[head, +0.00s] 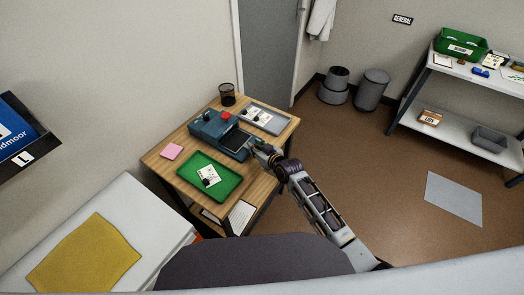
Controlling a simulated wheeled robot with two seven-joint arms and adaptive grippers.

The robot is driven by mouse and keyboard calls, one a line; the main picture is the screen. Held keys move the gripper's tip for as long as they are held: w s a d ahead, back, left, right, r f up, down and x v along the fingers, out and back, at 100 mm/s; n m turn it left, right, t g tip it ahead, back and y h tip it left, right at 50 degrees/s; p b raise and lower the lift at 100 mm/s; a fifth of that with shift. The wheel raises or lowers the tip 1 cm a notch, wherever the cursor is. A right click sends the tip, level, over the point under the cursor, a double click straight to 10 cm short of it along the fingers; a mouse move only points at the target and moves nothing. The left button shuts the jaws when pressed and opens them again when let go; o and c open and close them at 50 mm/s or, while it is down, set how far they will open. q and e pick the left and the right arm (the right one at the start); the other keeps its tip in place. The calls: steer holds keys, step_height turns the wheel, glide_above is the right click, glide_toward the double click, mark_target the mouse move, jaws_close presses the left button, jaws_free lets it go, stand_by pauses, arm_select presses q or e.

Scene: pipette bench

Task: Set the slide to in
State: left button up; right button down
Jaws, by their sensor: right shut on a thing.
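A blue-grey device (207,127) with a red knob or button on top stands on the wooden table. Its slide (237,140), a dark flat part with a pale edge, sticks out of the device's side towards the lower right. My right gripper (258,151) is at the slide's outer end and is shut on it. The fingertips are small here, and the exact grip is partly hidden by the gripper itself. My left gripper is not in view.
A green tray (226,187) with a white card and a dark item lies in front of the device. A grey tray (279,125) with cards lies behind it. A pink note (172,151) and a black mesh cup (227,94) are also on the table (157,158).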

mark_target(242, 144)
steer(key=w+a, duration=0.2)
steer(key=w+a+b, duration=0.1)
steer(key=w+a, duration=0.1)
steer(key=a, duration=0.1)
steer(key=shift+w+a+f, duration=0.2)
steer(key=shift+a, duration=0.15)
steer(key=shift+a+r, duration=0.1)
steer(key=c, duration=1.7)
jaws_free()
steer(key=o, duration=0.4)
steer(key=shift+w+a, duration=0.15)
steer(key=shift+w, duration=0.05)
steer(key=shift+s+r, duration=0.1)
steer(key=shift+s, duration=0.1)
steer(key=shift+v, duration=5.85)
steer(key=shift+w, duration=0.1)
